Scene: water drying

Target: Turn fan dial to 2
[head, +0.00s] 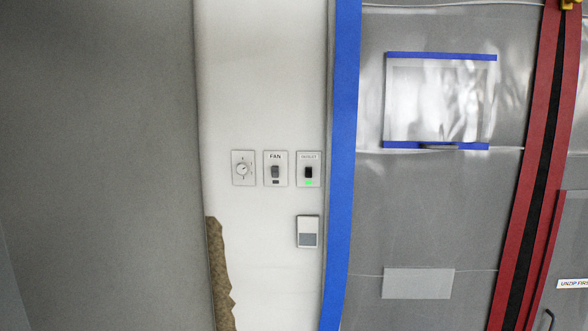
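The round white dial (242,169) sits on a small wall plate at the left of a row of three plates on the white wall. It has marks around it, but they are too small to read, so I cannot tell its setting. The middle plate (275,155) is labelled FAN and carries a dark grey switch (275,172). The right plate has a black switch (309,172) with a green light below it. Neither of my grippers shows in the head view.
A white and grey box (307,232) is mounted below the plates. A blue vertical strip (341,170) edges a grey plastic sheet (430,220) on the right, with a red-edged zip beyond. A grey surface (95,160) fills the left. The space before the plates looks clear.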

